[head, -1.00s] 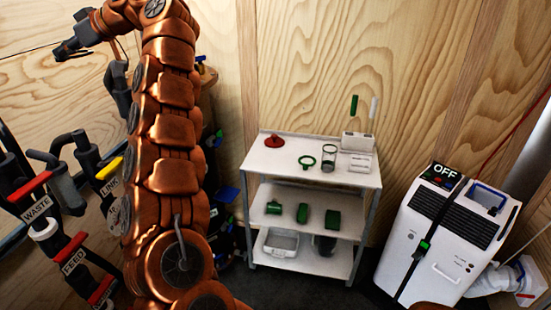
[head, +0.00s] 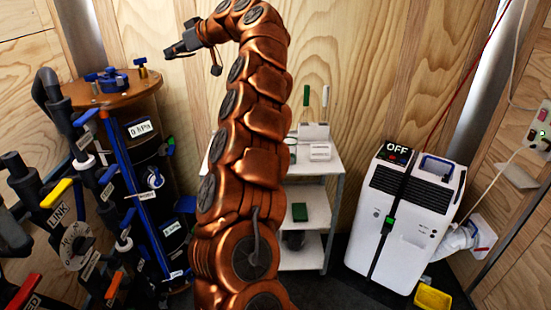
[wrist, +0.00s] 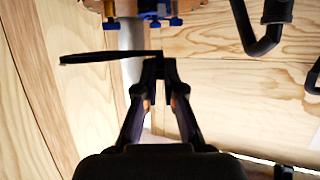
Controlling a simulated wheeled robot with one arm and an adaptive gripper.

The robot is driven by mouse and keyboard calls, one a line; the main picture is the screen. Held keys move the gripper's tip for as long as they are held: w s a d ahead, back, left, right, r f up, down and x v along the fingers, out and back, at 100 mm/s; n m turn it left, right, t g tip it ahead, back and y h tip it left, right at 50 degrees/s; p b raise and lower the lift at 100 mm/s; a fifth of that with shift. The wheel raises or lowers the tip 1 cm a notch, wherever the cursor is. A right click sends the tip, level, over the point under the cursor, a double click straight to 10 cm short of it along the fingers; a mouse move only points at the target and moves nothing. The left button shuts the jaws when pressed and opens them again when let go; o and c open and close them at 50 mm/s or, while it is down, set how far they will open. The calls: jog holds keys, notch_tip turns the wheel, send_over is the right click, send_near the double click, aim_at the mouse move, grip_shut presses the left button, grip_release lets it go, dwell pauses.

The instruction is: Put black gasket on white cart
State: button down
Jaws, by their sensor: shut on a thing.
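My gripper (wrist: 160,68) is shut on the black gasket (wrist: 100,57), which shows in the wrist view as a thin dark strip, almost edge-on, reaching left from the fingertips. In the head view my gripper (head: 168,53) is raised at the upper left, in front of the wooden wall; I cannot make out the gasket there. The white cart (head: 325,169) stands by the back wall, below and right of my gripper. My arm hides its left part. A white box-like item and a small white tray show on its top shelf.
A round brown table (head: 120,93) with blue parts stands at the left, above a black drum (head: 140,130). Dark labelled pipes crowd the left foreground. A white unit (head: 410,215) marked OFF stands right of the cart, with a yellow bin (head: 432,298) beside it.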

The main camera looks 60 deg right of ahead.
jog(key=s+d+f+m+h+b, duration=0.1)
jog(key=s+d+f+b, duration=0.2)
jog(key=f, duration=0.5)
jog(key=s+d+f+m+h+b, duration=0.1)
jog(key=d+f+h+b, duration=0.2)
jog(key=f, duration=0.5)
jog(key=s+d+f+m+b, duration=0.1)
jog(key=s+d+f+b, duration=0.3)
jog(key=f, duration=0.4)
jog(key=s+a+f+m+h+b, duration=0.15)
jog(key=f+b, duration=0.25)
jog(key=f, duration=0.4)
jog(key=s+a+f+b, duration=0.1)
jog(key=s+f+b, duration=0.25)
jog(key=f, duration=0.55)
jog(key=w+d, duration=0.2)
jog(key=w, duration=0.1)
jog(key=w+d, duration=0.2)
jog(key=w, duration=0.2)
jog(key=w+d+f+b, duration=0.1)
jog(key=w+d, duration=0.1)
jog(key=w, duration=0.2)
jog(key=shift+w+d+f, duration=0.1)
jog(key=shift+d, duration=0.3)
jog(key=shift+w+d, duration=0.5)
jog(key=shift+w, duration=0.35)
jog(key=shift+w+d, duration=0.5)
jog(key=shift+w, duration=0.3)
jog(key=shift+f+b, duration=0.3)
jog(key=shift+f, duration=1.55)
